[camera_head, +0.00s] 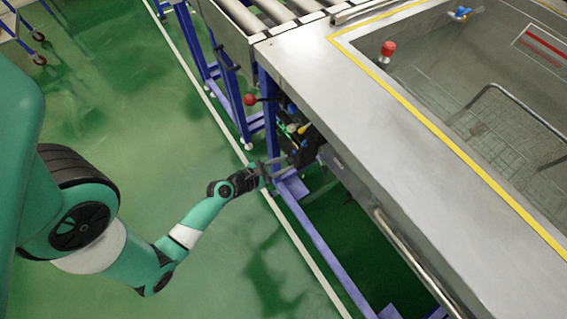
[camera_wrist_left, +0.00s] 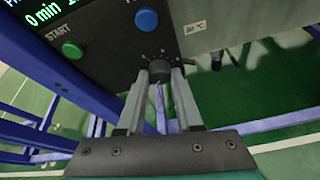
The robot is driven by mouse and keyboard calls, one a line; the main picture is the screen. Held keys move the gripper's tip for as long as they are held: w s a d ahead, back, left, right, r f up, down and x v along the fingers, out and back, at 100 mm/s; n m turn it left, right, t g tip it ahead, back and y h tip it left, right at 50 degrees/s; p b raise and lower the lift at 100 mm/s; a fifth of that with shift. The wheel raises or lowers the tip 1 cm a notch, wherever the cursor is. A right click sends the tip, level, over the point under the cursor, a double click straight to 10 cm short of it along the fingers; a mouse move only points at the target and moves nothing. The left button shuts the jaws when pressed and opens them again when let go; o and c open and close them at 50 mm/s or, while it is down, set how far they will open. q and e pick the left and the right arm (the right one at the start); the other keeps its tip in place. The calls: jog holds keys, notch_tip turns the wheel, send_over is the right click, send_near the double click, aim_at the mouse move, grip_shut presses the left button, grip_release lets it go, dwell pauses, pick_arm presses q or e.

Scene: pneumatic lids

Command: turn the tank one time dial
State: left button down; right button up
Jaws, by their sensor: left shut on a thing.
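The time dial (camera_wrist_left: 160,69) is a black round knob on a dark control panel (camera_wrist_left: 108,50), with tick marks around it in the left wrist view. My left gripper (camera_wrist_left: 161,72) has its two grey fingers on either side of the dial, shut on it. In the head view my left gripper (camera_head: 277,168) reaches the side of the dark control box (camera_head: 303,140) under the tank's rim; the dial itself is too small to make out there. My right gripper is not in view.
A green START button (camera_wrist_left: 72,49), a blue button (camera_wrist_left: 146,19) and a lit display (camera_wrist_left: 45,12) sit near the dial. The steel tank rim (camera_head: 330,85) overhangs the box. A lever with a red knob (camera_head: 250,100) and blue frame legs (camera_head: 310,225) stand close by.

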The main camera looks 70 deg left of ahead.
pick_arm(q)
jog(key=m+y+p, duration=0.1)
jog(key=m+p, duration=0.1)
jog(key=p, duration=0.1)
jog(key=shift+d+r, duration=0.15)
jog(key=shift+d, duration=0.05)
jog(key=shift+m+y+p, duration=0.6)
jog(key=shift+m+y, duration=0.2)
jog(key=shift+d+f+m+y+p, duration=0.2)
jog(key=shift+m+y+p, duration=0.45)
jog(key=shift+m, duration=0.45)
jog(key=shift+w+f+m+y, duration=0.1)
jog(key=shift+f+m+y, duration=0.2)
jog(key=shift+m, duration=0.4)
jog(key=shift+m+y+b, duration=0.25)
jog(key=shift+m+b, duration=0.2)
jog(key=shift+m, duration=0.15)
jog(key=m+y+b, duration=0.1)
jog(key=m, duration=0.1)
jog(key=shift+f+m+t+b, duration=0.15)
jog(key=shift+m+t+b, duration=0.15)
jog(key=shift+t+b, duration=0.1)
jog(key=shift+m+b, duration=0.3)
jog(key=shift+m, duration=0.2)
jog(key=shift+y, duration=0.3)
